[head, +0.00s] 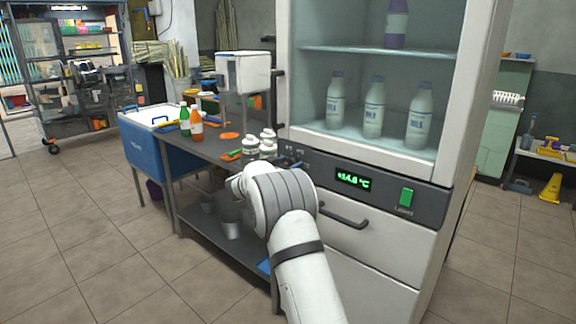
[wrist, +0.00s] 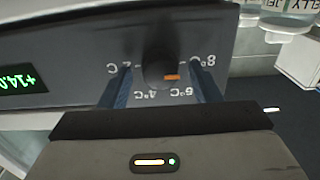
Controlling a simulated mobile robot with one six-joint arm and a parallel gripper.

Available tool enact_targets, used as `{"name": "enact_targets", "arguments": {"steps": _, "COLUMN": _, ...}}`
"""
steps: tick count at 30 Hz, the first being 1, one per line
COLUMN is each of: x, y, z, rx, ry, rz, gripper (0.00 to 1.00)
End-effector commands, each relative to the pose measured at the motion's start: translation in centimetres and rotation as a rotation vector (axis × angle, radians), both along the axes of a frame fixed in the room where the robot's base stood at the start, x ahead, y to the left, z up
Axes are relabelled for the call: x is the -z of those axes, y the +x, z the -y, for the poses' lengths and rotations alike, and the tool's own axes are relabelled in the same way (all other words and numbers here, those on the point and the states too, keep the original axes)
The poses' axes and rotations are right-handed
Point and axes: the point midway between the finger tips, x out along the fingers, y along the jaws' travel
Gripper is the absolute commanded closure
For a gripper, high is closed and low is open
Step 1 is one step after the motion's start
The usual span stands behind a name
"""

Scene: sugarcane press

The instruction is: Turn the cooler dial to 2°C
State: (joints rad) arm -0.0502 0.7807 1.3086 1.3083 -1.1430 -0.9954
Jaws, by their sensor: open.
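The cooler (head: 362,185) stands at centre right in the head view, its green display (head: 353,180) reading about +14.0 °C. In the wrist view the panel is upside down. The dark round dial (wrist: 158,66) there has an orange mark at its lower right, between the 6°C and 8°C labels. The 2°C label (wrist: 122,68) is at the dial's left. My gripper (wrist: 162,76) is open, its two blue fingers on either side of the dial; I cannot tell whether they touch it. In the head view my arm mostly hides the dial area.
A green switch (head: 406,196) is on the panel right of the display. A drawer handle (head: 344,215) sticks out below. A side table (head: 200,148) with bottles and white-lidded jars stands left of the cooler. Milk bottles (head: 373,108) stand behind the glass. Open floor lies at left.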

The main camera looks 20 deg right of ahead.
Motion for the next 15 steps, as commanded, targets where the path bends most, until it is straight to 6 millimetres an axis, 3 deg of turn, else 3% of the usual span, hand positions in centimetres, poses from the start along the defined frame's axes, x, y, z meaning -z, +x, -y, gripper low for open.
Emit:
{"name": "enact_targets", "arguments": {"steps": 5, "x": -0.03, "y": -0.01, "z": -0.01, "rx": 0.0, "ry": 0.0, "rz": 0.0, "gripper": 0.44}}
{"name": "enact_targets", "arguments": {"steps": 15, "x": -0.04, "y": -0.02, "z": -0.03, "rx": 0.0, "ry": 0.0, "rz": 0.0, "gripper": 0.72}}
